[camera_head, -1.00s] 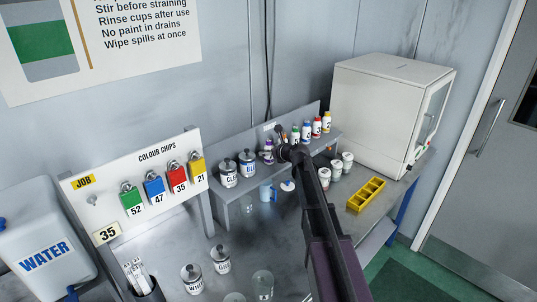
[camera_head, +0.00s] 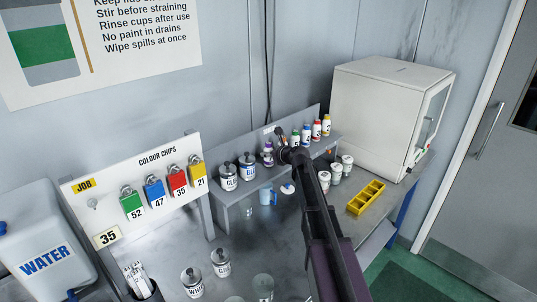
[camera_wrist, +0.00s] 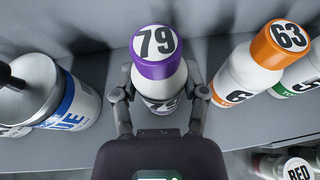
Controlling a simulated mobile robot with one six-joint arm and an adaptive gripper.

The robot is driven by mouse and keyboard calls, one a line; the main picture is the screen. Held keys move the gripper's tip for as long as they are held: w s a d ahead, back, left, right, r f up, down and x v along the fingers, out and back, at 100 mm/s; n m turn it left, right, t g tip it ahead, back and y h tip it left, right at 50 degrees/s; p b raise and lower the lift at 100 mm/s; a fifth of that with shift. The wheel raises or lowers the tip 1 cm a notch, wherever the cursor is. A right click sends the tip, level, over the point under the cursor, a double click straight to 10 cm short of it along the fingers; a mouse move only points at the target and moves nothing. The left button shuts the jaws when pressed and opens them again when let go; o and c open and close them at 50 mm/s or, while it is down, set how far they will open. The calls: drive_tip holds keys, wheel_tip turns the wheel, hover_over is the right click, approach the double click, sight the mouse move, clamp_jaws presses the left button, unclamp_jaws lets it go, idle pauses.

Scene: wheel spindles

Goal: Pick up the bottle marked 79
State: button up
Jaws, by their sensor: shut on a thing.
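The bottle marked 79 (camera_wrist: 158,70) is white with a purple collar and stands upright in the middle of the wrist view. My gripper (camera_wrist: 162,97) has one finger on each side of the bottle's body and is shut on it. In the head view the bottle (camera_head: 267,157) shows on the raised shelf, just left of my gripper (camera_head: 283,153). Its base is hidden in the wrist view, so I cannot tell whether it touches the shelf.
An orange-collared bottle marked 63 (camera_wrist: 262,62) stands close on the right. A blue-labelled can (camera_wrist: 65,100) is on the left. More coloured bottles (camera_head: 316,130) line the shelf (camera_head: 240,193). A white cabinet (camera_head: 385,110) and a yellow tray (camera_head: 366,197) are to the right.

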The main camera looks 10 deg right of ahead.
sight(271, 146)
drive_tip(key=shift+r+p, duration=1.35)
drive_tip(key=shift+r, duration=0.15)
drive_tip(key=shift+s+r+p, duration=0.2)
drive_tip(key=shift+r+p, duration=0.1)
drive_tip(key=s+d, duration=0.3)
drive_tip(key=s, duration=0.4)
drive_tip(key=s+d+r, duration=0.1)
drive_tip(key=s+d, duration=0.3)
drive_tip(key=s, duration=0.2)
drive_tip(key=shift+s+d+p, duration=0.3)
drive_tip(key=shift+s+p, duration=0.05)
drive_tip(key=shift+p, duration=0.1)
